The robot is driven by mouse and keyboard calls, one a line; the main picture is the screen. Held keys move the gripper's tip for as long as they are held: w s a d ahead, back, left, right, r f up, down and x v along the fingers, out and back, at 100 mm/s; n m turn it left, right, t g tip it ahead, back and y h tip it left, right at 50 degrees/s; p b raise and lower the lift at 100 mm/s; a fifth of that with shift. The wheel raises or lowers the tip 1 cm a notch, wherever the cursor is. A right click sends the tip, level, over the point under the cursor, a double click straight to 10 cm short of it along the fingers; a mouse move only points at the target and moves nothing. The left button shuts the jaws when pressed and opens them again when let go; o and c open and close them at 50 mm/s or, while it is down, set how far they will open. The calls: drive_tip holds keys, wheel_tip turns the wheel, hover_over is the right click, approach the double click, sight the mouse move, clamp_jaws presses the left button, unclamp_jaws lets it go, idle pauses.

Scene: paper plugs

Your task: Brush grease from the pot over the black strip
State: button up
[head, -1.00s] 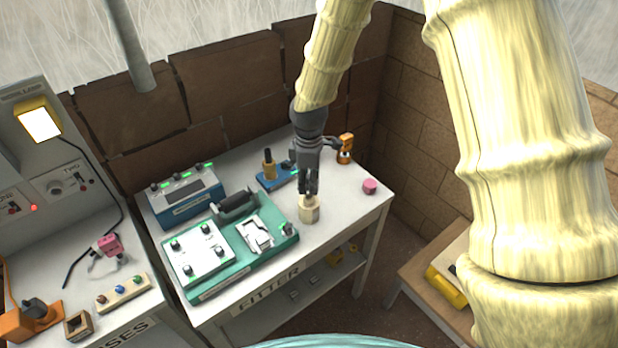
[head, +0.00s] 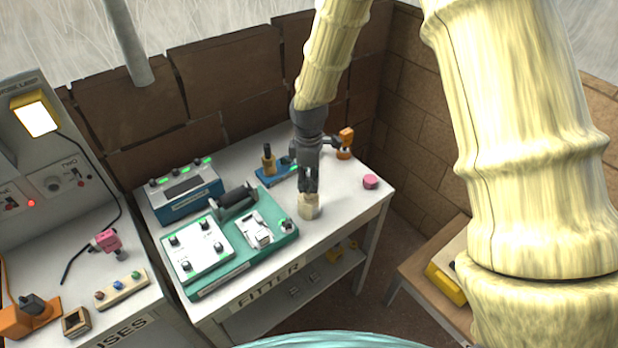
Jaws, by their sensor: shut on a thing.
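My gripper (head: 309,190) points straight down at the front right of the fitter bench. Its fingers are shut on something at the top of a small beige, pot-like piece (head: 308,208). The held thing is too small and covered to make out, and no brush shows clearly. A dark roller-like strip (head: 237,203) lies on the green fixture (head: 287,243), left of my gripper and apart from it. A small round pink thing (head: 370,182) stands on the bench to the right. I cannot tell from its look whether it or the beige piece holds grease.
A blue unit with green lights (head: 185,196) stands at the back left. A blue stand with a brown-and-black piece (head: 269,164) and an orange piece (head: 345,143) are behind my gripper. A white panel (head: 198,248) fills the front left. The bench's right end is mostly clear.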

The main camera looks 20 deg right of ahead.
drive_tip(key=shift+f, duration=0.55)
idle(1.9)
drive_tip(key=shift+r+p, duration=2.65)
drive_tip(key=shift+r, duration=0.95)
